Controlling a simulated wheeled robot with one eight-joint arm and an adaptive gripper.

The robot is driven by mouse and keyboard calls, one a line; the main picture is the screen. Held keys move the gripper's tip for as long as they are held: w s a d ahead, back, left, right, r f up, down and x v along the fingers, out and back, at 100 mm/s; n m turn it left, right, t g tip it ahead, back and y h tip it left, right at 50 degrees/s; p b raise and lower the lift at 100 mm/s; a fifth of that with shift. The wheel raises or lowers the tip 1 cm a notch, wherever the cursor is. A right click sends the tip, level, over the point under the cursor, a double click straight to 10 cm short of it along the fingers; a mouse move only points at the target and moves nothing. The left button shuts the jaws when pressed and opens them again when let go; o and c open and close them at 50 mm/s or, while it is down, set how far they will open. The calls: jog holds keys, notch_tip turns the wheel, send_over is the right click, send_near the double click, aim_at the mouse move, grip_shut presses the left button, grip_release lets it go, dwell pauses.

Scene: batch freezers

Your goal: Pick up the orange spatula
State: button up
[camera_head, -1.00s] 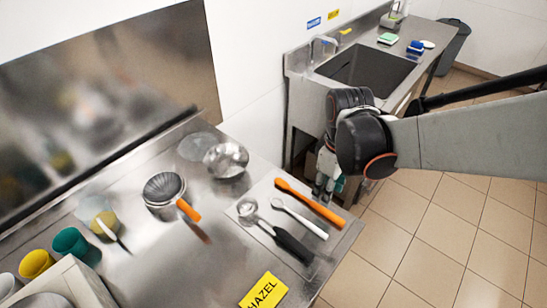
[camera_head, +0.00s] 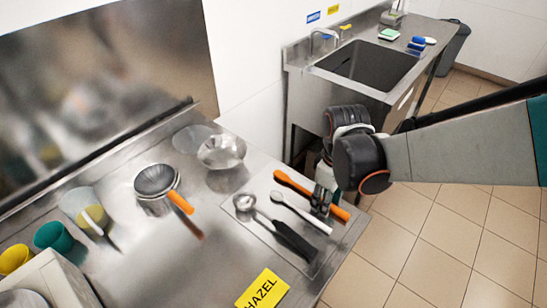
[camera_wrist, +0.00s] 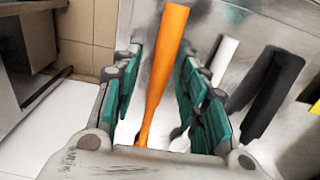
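The orange spatula (camera_head: 293,182) lies on a thin metal tray (camera_head: 262,238) near the right edge of the steel table. My gripper (camera_head: 321,201) is over its lower right part, with the fingers pointing down. In the wrist view the spatula (camera_wrist: 170,45) runs between the two teal-padded fingers of my gripper (camera_wrist: 161,62). The fingers are open, with a visible gap on both sides of the spatula. Whether the fingertips touch the tray is unclear.
Next to the spatula lie a white spoon (camera_head: 302,213) and a black-handled scoop (camera_head: 293,241). A sink (camera_head: 367,68) stands behind.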

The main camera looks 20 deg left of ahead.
jog(key=shift+c, duration=0.2)
grip_shut()
jog(key=shift+r, duration=0.1)
